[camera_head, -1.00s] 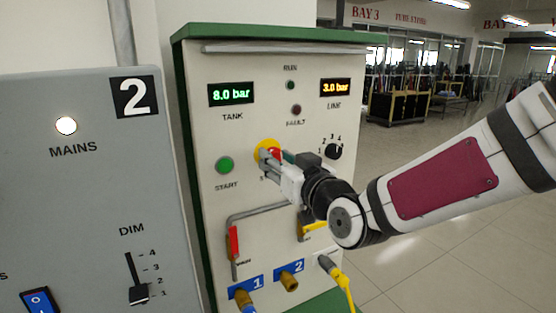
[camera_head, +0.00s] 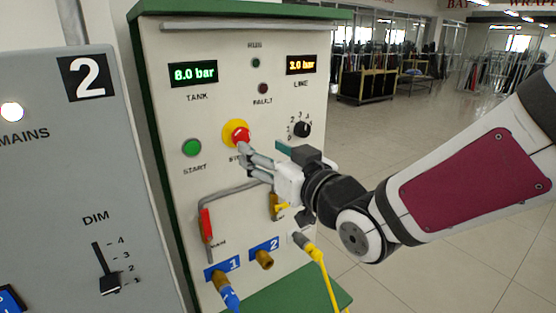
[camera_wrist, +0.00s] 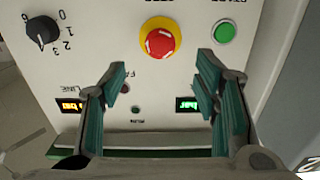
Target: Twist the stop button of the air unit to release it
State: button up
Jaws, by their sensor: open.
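The red stop button (camera_head: 240,137) sits on a yellow ring on the cream front panel of the air unit (camera_head: 225,95). In the wrist view the red button (camera_wrist: 160,41) lies ahead of my gripper, centred between the fingers, with white arrow marks on its face. My gripper (camera_head: 247,152) is open and empty. In the head view its fingertips are just below and in front of the button. In the wrist view the teal-padded fingers (camera_wrist: 162,75) are spread apart and do not touch the button.
The green start button (camera_head: 192,148) is left of the stop button, and a black rotary knob (camera_head: 302,129) is right. Below are a red-handled lever (camera_head: 206,225), a yellow lever and hose ports (camera_head: 264,260). A grey mains cabinet (camera_head: 75,180) stands at left.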

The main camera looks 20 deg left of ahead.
jog(key=shift+v, duration=2)
jog(key=d+f+m+h, duration=0.25)
jog(key=d+h, duration=0.35)
jog(key=d, duration=0.5)
jog(key=d+f+m+h, duration=0.1)
jog(key=d+m+h, duration=0.2)
jog(key=d+h, duration=0.6)
jog(key=s+d+m+g, duration=0.2)
jog(key=s+d, duration=0.3)
jog(key=s, duration=0.3)
jog(key=s+d+f+m+g+y, duration=0.1)
jog(key=s+d+g, duration=0.3)
jog(key=s, duration=0.5)
jog(key=d+m, duration=0.1)
jog(key=d, duration=0.1)
jog(key=shift+d, duration=0.3)
jog(key=shift+f, duration=0.1)
